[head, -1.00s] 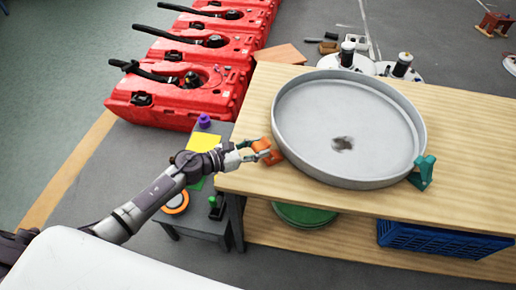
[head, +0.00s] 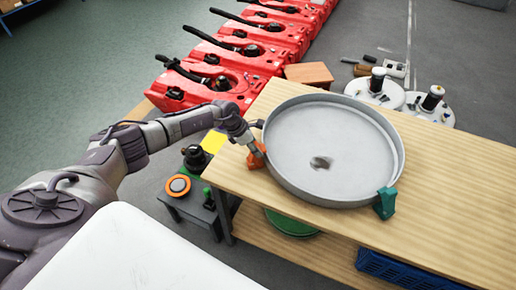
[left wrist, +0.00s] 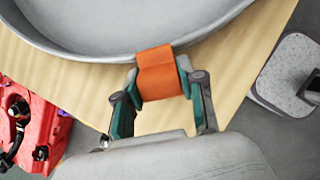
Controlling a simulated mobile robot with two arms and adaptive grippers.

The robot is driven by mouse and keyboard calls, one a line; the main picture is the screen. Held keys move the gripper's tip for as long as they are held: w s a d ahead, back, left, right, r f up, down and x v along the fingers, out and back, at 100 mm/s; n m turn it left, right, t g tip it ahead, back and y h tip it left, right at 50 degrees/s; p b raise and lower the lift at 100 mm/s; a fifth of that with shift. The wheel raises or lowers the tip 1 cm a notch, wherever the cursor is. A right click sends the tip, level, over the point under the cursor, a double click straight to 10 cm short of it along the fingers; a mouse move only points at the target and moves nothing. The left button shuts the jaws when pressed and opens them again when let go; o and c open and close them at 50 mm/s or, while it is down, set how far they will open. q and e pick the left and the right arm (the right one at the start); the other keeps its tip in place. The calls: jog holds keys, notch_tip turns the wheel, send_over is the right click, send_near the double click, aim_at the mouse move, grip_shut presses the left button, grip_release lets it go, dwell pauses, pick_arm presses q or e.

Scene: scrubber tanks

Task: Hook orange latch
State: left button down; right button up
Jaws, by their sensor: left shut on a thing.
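The orange latch (head: 256,155) sits at the left rim of a large round grey pan (head: 330,150) on the wooden table. My left gripper (head: 254,148) is at the latch. In the left wrist view the left gripper (left wrist: 158,92) has its green-padded fingers on either side of the orange latch (left wrist: 158,72), shut on it. The latch's top lies against the pan's rim (left wrist: 120,55); whether it is hooked over the rim I cannot tell. A teal latch (head: 385,203) is at the pan's right front rim. My right gripper is not in view.
Red tanks (head: 215,75) with black handles stand in a row on the floor behind. A small grey stand (head: 190,205) with an orange-ringed button is left of the table (head: 440,190). A blue crate (head: 400,270) is on the lower shelf. The table's right side is clear.

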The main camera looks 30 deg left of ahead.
pick_arm(q)
jog(key=shift+w+d+f+g+y, duration=0.1)
jog(key=shift+w+d+g+y, duration=0.2)
jog(key=shift+w+g+y, duration=0.1)
jog(key=shift+w+d+f+g+y, duration=0.1)
jog(key=shift+d+g+y, duration=0.1)
jog(key=shift+g+y, duration=0.1)
jog(key=shift+f+b, duration=0.1)
jog(key=shift+b, duration=0.25)
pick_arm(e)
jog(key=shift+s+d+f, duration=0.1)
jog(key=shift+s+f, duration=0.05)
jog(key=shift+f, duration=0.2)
pick_arm(q)
jog(key=c, duration=0.7)
grip_release()
jog(key=shift+d+f, duration=0.1)
jog(key=shift+r, duration=0.3)
jog(key=v, duration=1.1)
jog(key=shift+w+d+r, duration=0.1)
jog(key=shift+w+r, duration=0.1)
jog(key=shift+r, duration=0.1)
